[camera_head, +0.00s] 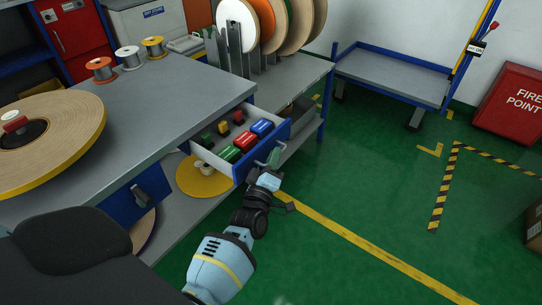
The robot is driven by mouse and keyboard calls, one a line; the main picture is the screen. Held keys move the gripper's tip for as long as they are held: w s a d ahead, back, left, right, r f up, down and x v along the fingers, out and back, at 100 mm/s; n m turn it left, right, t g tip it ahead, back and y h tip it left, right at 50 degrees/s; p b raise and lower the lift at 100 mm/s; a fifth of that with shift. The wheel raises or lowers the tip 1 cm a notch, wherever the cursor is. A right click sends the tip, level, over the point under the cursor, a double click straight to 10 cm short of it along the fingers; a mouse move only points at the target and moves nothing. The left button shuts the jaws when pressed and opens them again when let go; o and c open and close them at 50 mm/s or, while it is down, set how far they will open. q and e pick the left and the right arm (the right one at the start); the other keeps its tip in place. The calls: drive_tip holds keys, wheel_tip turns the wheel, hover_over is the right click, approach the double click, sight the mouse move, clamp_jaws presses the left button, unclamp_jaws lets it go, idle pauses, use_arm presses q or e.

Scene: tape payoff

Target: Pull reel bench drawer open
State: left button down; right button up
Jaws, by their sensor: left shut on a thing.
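The reel bench (170,93) has a grey top and stands at the left. Its drawer (240,170), with a blue front, stands pulled out at the bench's right end. Red, green and blue blocks and smaller pieces lie inside it. A second blue drawer front (140,194) sits nearer, closed in the bench. My right gripper is not in view.
A large reel (70,135) lies on the bench top, with small spools (130,57) at the back. Upright reels (270,25) stand on a rack behind. A blue-framed cart (395,70) and red fire box (512,100) stand farther right. Green floor (370,180) right of the drawer is clear.

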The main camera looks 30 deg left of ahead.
use_arm(q)
drive_tip(key=c, duration=1.5)
unclamp_jaws()
drive_tip(key=shift+p+v, duration=0.4)
drive_tip(key=shift+v, duration=3.55)
